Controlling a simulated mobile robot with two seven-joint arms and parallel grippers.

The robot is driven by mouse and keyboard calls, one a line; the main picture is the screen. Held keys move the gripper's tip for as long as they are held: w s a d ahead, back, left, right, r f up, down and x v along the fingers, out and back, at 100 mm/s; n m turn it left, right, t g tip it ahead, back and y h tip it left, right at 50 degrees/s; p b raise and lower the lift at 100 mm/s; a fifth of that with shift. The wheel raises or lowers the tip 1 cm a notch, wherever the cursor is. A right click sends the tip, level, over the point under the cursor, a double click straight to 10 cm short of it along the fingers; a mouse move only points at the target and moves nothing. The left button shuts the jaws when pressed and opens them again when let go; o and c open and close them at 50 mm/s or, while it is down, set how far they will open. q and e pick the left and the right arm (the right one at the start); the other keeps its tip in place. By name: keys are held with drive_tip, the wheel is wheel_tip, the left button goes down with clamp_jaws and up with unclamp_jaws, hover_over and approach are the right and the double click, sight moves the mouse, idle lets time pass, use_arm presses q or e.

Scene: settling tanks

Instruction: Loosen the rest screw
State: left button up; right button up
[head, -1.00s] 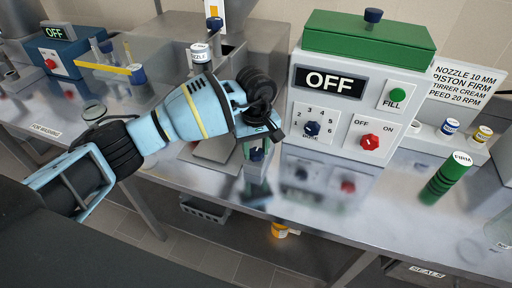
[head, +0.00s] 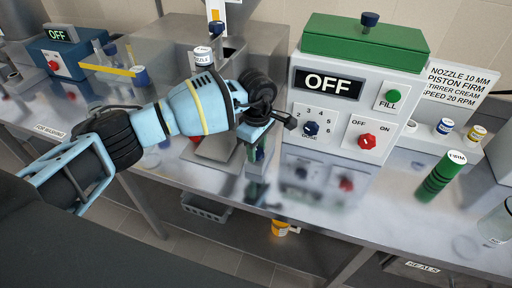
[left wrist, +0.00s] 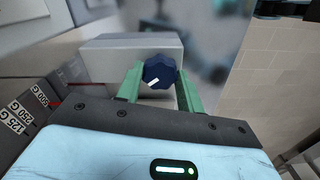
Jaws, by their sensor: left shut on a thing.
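A dark blue knob with a white mark, apparently the rest screw (left wrist: 158,72), shows in the left wrist view in front of a grey block (left wrist: 105,62). My left gripper (left wrist: 159,85) has its two green fingers on either side of the knob and is shut on it. In the head view my left gripper (head: 256,152) points down in front of the steel machine, left of the white control box. There the wrist hides the knob. My right gripper is in neither view.
A white control box (head: 318,119) with a green lid, reading OFF, stands close right of the gripper. A scale marked 125 G to 500 G (left wrist: 22,115) lies left in the wrist view. A green FIRM cylinder (head: 437,180) stands farther right. The bench front between is clear.

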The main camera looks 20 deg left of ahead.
sight(257, 151)
use_arm(q)
drive_tip(key=n, duration=0.1)
drive_tip(key=n+p, duration=0.1)
drive_tip(key=n, duration=0.1)
drive_tip(key=shift+r+n, duration=0.25)
drive_tip(key=shift+n, duration=0.05)
drive_tip(key=n, duration=0.3)
drive_tip(key=shift+n+p, duration=0.3)
drive_tip(key=shift+f+n, duration=0.15)
drive_tip(key=shift+n, duration=1.35)
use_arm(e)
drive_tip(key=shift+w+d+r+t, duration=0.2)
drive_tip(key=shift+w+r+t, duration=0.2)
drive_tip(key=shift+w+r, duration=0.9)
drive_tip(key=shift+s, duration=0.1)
use_arm(q)
drive_tip(key=o, duration=1)
drive_tip(key=shift+r, duration=3.9)
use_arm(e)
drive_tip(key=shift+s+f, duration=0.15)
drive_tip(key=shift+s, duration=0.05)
